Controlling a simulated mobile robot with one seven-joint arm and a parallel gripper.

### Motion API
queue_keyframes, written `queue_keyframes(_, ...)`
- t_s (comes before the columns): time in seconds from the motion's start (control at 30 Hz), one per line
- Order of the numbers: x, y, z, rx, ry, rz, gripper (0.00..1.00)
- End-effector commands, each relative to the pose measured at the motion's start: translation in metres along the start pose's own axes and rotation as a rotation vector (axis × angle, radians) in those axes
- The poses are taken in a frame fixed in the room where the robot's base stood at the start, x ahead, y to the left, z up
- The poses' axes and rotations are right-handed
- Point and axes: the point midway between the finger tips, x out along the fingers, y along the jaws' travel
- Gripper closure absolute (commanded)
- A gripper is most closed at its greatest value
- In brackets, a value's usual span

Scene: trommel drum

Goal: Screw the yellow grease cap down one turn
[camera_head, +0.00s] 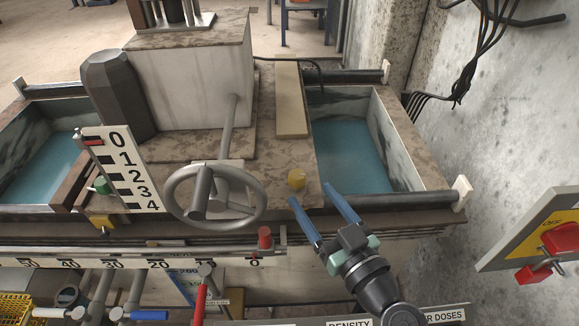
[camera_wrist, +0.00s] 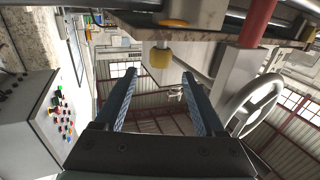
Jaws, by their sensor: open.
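The cap's thread is too small to judge.
A grey handwheel (camera_head: 216,198) stands left of the cap. A water-filled basin (camera_head: 350,155) lies behind my fingers. A scale board (camera_head: 122,170) and a rail with a red knob (camera_head: 265,238) are at the front left. A red switch panel (camera_head: 545,240) is at right.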

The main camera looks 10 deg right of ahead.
Motion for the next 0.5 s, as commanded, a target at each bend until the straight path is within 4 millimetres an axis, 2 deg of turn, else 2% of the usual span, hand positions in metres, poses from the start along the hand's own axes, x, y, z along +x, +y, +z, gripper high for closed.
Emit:
queue_keyframes(0.1, 0.027, -0.001, -0.001, 0.0, 0.004, -0.003, 0.28)
queue_keyframes(0.3, 0.068, -0.001, 0.0, 0.002, 0.002, -0.002, 0.28)
queue_keyframes(0.5, 0.095, 0.0, 0.001, 0.001, 0.0, 0.0, 0.28)
